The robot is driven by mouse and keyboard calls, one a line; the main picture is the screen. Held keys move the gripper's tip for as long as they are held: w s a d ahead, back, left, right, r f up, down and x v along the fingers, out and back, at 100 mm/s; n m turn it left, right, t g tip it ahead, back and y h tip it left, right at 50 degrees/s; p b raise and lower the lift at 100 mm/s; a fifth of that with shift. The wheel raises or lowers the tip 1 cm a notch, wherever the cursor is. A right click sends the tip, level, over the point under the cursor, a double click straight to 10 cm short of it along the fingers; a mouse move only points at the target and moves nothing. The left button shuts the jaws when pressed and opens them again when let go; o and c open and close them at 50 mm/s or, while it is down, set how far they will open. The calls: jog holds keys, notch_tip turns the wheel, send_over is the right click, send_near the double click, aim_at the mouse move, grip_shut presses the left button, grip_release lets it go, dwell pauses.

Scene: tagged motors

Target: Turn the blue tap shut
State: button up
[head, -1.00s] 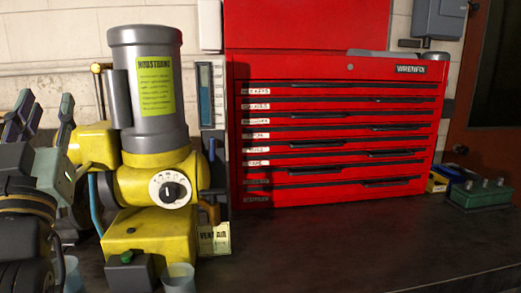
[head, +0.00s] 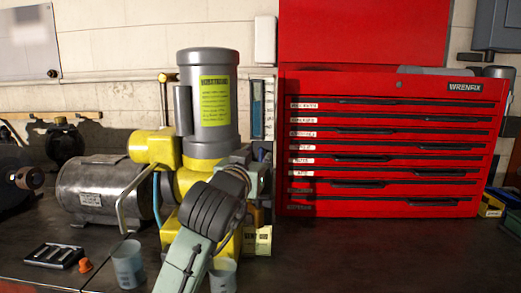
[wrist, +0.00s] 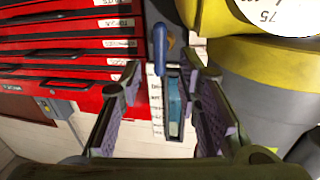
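The blue tap (wrist: 159,48) shows in the wrist view as a small upright blue handle on an orange-brown fitting, between the red toolbox and the yellow machine. In the head view my arm covers most or all of it. My gripper (wrist: 166,82) is open, its two purple-padded fingers apart with nothing held. The tap lies beyond the fingertips, near the middle of the gap as seen from the wrist; I cannot tell the exact distance. In the head view my gripper (head: 243,163) is beside the right side of the yellow machine (head: 153,149), mostly hidden behind my wrist.
The red toolbox (head: 385,150) stands right of the machine. A pale tag (head: 257,241) hangs low beside it. Translucent cups (head: 128,265), a grey motor (head: 100,190), a dark tray (head: 54,256) and an orange cap (head: 85,265) occupy the left bench. The right front bench is clear.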

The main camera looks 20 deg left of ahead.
aim_at(261, 157)
jog(key=shift+w+a, duration=0.1)
jog(key=shift+w, duration=1.3)
jog(key=shift+c, duration=0.3)
grip_shut()
